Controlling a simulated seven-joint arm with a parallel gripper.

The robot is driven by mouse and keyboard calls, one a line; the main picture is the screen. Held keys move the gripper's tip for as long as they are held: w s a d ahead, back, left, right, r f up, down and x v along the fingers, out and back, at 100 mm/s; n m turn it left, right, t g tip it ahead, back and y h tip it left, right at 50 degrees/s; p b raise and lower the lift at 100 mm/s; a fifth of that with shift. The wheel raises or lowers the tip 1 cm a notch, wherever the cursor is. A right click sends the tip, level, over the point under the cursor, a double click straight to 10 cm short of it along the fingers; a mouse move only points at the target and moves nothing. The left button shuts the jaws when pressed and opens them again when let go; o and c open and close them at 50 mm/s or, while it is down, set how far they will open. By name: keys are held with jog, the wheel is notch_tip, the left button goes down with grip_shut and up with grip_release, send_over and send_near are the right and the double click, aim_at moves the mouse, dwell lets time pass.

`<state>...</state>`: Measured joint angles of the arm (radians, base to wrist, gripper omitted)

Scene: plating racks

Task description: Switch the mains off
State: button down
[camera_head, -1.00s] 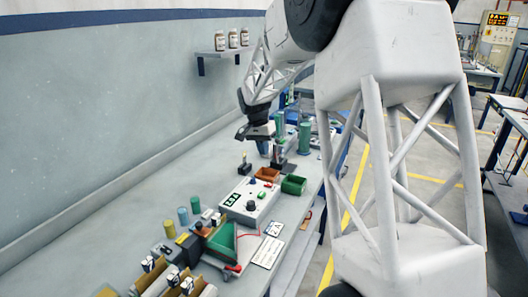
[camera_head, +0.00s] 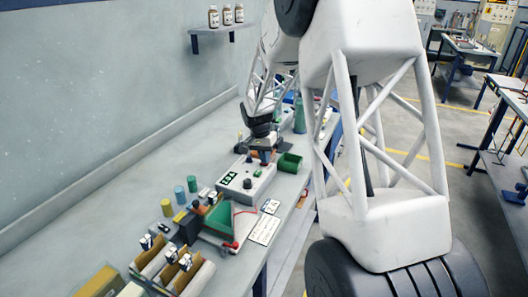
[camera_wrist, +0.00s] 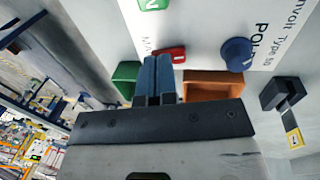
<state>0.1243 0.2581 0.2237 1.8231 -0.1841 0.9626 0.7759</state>
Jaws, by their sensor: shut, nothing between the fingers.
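The power supply (camera_head: 236,194) is a white box with a dark display and a black knob on the bench in the head view. In the wrist view its panel (camera_wrist: 205,28) shows a red switch (camera_wrist: 175,54) beside lettering that starts "MA", a blue knob (camera_wrist: 236,53) and part of a green display (camera_wrist: 152,4). My gripper (camera_wrist: 158,62) is shut and empty, its blue fingertips at the red switch and overlapping its lower edge in the picture. I cannot tell whether they touch it. In the head view my gripper (camera_head: 264,157) is over the box's far end.
A green bin (camera_head: 290,163) and, in the wrist view, an orange bin (camera_wrist: 212,84) stand close by the box.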

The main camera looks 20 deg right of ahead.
jog(key=shift+f, duration=0.2)
dwell(0.3)
jog(key=shift+s+d+f+t+y, duration=0.15)
jog(key=shift+s+f+t+y, duration=0.15)
jog(key=shift+t+y, duration=0.2)
jog(key=shift+s+d+f+t+y, duration=0.1)
jog(key=shift+s+f+t+y, duration=0.05)
jog(key=shift+f+t+y, duration=0.3)
jog(key=shift+s+d+f, duration=0.1)
jog(key=shift+s+f, duration=0.05)
jog(key=shift+f, duration=0.15)
jog(key=shift+w+a+y, duration=0.25)
jog(key=shift+w+a, duration=0.35)
jog(key=shift+a, duration=0.15)
notch_tip(320, 180, up, 16)
jog(key=d, duration=0.1)
jog(key=shift+s, duration=0.15)
dwell(0.6)
